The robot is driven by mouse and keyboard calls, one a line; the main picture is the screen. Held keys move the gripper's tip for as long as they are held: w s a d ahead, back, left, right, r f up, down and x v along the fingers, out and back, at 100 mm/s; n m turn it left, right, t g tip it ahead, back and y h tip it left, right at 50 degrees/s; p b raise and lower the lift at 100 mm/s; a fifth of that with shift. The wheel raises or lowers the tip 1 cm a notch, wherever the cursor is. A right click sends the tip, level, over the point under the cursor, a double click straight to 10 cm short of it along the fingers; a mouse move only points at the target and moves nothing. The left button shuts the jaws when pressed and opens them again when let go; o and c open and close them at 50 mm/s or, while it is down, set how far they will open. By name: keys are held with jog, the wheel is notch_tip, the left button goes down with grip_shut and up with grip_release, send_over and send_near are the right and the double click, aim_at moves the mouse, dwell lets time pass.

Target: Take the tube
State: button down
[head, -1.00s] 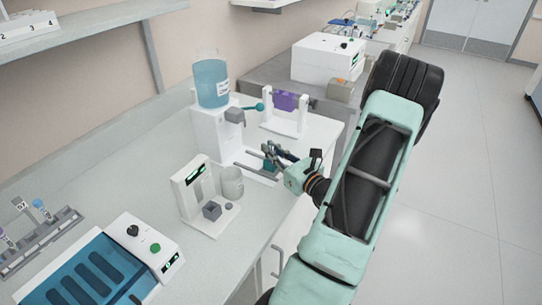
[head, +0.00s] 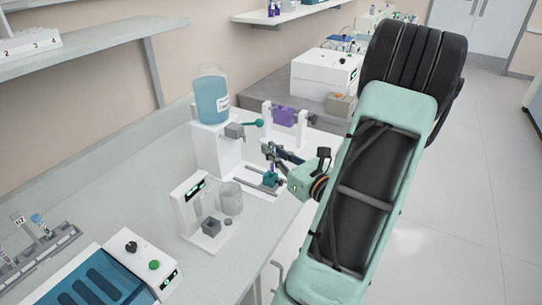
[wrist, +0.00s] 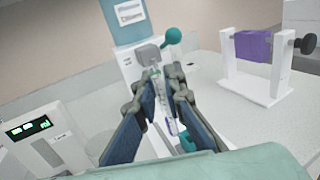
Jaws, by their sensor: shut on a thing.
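The tube (wrist: 159,92) is a slim clear tube with pale markings. In the wrist view it stands between the two fingers of my gripper (wrist: 160,78), which are closed on it. In the head view my gripper (head: 271,151) is at the dispenser's front right, above a small teal holder (head: 270,179) on rails. The tube's lower part (head: 271,168) shows there as a small purplish piece just above the holder. I cannot tell whether its lower end still touches the holder. The holder shows partly below the fingers in the wrist view (wrist: 187,141).
A dispenser (head: 211,146) with a blue bottle (head: 211,97) stands behind my gripper. A white stand with a purple block (head: 284,116) is behind right. A scale (head: 190,200) and beaker (head: 229,196) are in front left. A tube rack (head: 40,250) is far left.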

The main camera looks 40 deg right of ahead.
jog(key=s+a+r+p, duration=0.5)
jog(key=s+p, duration=0.2)
jog(key=p, duration=0.4)
jog(key=shift+s+a, duration=0.3)
jog(key=shift+s, duration=0.05)
jog(key=shift+f, duration=0.1)
